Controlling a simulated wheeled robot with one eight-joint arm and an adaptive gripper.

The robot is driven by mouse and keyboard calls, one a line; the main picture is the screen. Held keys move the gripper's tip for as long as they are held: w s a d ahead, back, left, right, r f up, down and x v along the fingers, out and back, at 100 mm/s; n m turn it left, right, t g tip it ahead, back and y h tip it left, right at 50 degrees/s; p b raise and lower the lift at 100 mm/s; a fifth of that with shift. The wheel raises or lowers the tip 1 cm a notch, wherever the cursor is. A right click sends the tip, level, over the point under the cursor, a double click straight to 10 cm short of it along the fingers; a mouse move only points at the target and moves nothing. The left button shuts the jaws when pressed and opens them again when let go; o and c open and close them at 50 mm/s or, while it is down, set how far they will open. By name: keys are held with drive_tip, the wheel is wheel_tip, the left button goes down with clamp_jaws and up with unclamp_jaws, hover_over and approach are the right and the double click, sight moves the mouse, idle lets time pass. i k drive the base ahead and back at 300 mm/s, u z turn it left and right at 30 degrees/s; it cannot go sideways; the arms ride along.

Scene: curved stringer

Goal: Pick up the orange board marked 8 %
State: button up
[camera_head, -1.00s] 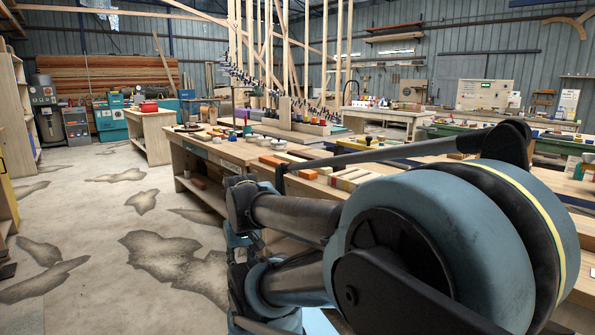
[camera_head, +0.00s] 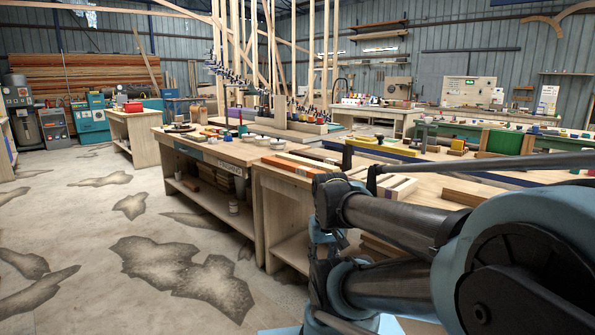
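Several boards lie side by side on the near wooden bench. An orange board (camera_head: 286,167) lies at their left end. A mark reading 8 % is too small to make out on it. Pale boards (camera_head: 398,188) lie further right, partly behind my arm. My arm fills the lower right of the picture, with blue joints and dark links. It stands in front of part of the bench and some boards. I cannot make out my gripper's fingers in this view.
Stained concrete floor (camera_head: 90,230) is clear at left. A green bench (camera_head: 475,133) stands behind at right. A smaller bench (camera_head: 141,126) stands further back left.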

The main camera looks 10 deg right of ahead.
sight(302, 170)
drive_tip(key=z, duration=0.05)
drive_tip(key=i, duration=1)
drive_tip(key=u, duration=0.05)
